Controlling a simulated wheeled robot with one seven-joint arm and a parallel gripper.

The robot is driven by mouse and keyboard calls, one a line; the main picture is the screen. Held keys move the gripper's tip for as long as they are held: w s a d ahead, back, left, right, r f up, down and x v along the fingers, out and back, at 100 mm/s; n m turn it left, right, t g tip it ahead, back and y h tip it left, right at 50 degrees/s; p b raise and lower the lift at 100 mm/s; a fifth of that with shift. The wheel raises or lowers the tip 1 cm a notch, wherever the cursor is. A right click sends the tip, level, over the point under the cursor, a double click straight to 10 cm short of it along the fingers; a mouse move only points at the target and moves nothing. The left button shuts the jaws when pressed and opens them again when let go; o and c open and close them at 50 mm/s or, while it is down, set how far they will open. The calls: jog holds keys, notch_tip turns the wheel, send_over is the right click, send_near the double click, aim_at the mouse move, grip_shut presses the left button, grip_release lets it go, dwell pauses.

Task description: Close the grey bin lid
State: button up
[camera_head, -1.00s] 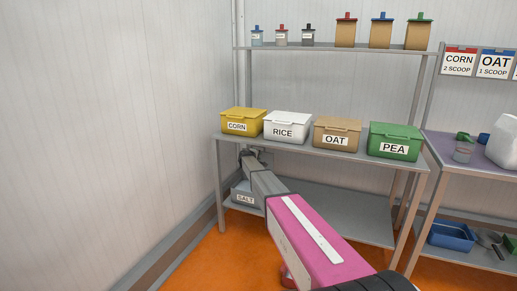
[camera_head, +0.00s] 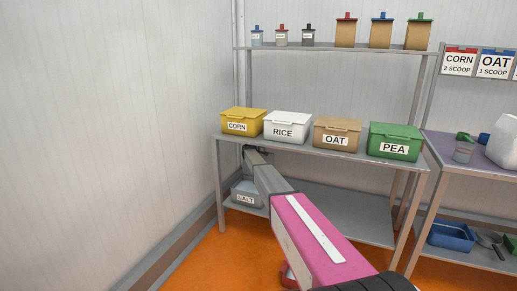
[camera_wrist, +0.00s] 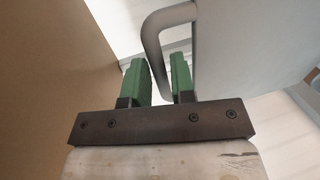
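The grey bin labelled SALT (camera_head: 246,197) stands on the lower shelf at the left end of the rack, partly behind my arm. Its lid is hard to make out in the head view. In the wrist view a broad pale grey panel (camera_wrist: 255,40), probably the lid, fills the upper right and carries a bent grey handle (camera_wrist: 153,40). My gripper (camera_wrist: 160,80) has two green fingers standing apart, with the lower end of the handle between them. I cannot tell whether either finger touches it. In the head view my gripper (camera_head: 252,151) is just under the upper shelf, above the bin.
The shelf (camera_head: 300,149) above holds the yellow CORN (camera_head: 242,120), white RICE (camera_head: 288,125), tan OAT (camera_head: 338,133) and green PEA (camera_head: 396,140) bins. A rack post (camera_head: 219,185) stands left of the SALT bin. The lower shelf is bare to the right (camera_head: 350,215).

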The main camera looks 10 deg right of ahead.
jog(key=shift+x, duration=0.8)
grip_shut()
jog(key=shift+s, duration=0.15)
